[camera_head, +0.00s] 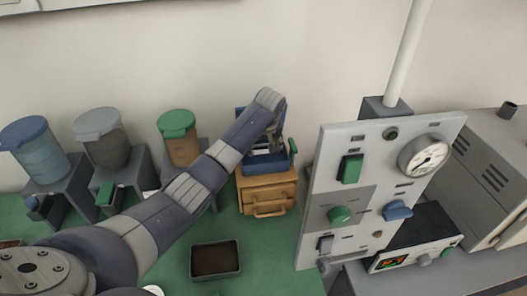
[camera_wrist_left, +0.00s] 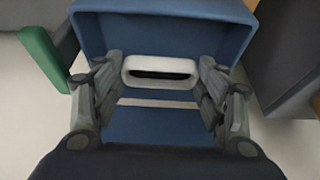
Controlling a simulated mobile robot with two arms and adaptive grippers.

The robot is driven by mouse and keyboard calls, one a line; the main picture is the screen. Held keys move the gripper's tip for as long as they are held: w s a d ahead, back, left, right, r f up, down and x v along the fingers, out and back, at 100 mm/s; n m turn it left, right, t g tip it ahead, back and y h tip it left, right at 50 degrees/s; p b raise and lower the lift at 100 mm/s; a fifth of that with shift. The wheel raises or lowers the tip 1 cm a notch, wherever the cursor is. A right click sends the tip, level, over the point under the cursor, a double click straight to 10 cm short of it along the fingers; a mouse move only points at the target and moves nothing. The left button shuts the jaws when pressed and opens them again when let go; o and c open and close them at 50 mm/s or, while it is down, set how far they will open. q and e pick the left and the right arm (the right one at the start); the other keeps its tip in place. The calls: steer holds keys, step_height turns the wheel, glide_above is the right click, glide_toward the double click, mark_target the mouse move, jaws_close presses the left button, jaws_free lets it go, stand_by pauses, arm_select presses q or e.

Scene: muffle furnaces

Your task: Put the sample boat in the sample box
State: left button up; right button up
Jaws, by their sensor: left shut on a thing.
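The sample boat (camera_wrist_left: 160,84), a small white oval with a dark hollow, sits between the fingers of my left gripper (camera_wrist_left: 160,73) in the left wrist view. The gripper is shut on its two ends. The blue sample box (camera_wrist_left: 165,22) is around and below the boat in that view; I cannot tell whether the boat touches its floor. In the head view the sample box (camera_head: 262,164) stands on a wooden drawer unit, with my left arm reaching over it. The boat is hidden there by my wrist. My right gripper is not in view.
The wooden drawer unit (camera_head: 268,188) stands on the green bench (camera_head: 270,262). A dark tray (camera_head: 215,274) lies in front. Lidded containers on grey stands, including a green-lidded one (camera_head: 177,125), line the left. A grey control panel (camera_head: 350,215) stands close on the right.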

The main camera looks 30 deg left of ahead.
mark_target(264, 152)
arm_select(q)
step_height(264, 152, down, 2)
steer(key=shift+s+f+p, duration=0.1)
steer(key=shift+f+p, duration=0.15)
steer(key=shift+p, duration=0.05)
steer(key=shift+f, duration=0.4)
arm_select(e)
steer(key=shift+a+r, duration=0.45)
arm_select(q)
steer(key=shift+f, duration=0.1)
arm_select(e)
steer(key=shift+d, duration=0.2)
arm_select(q)
steer(key=o, duration=1.1)
steer(key=shift+f, duration=0.1)
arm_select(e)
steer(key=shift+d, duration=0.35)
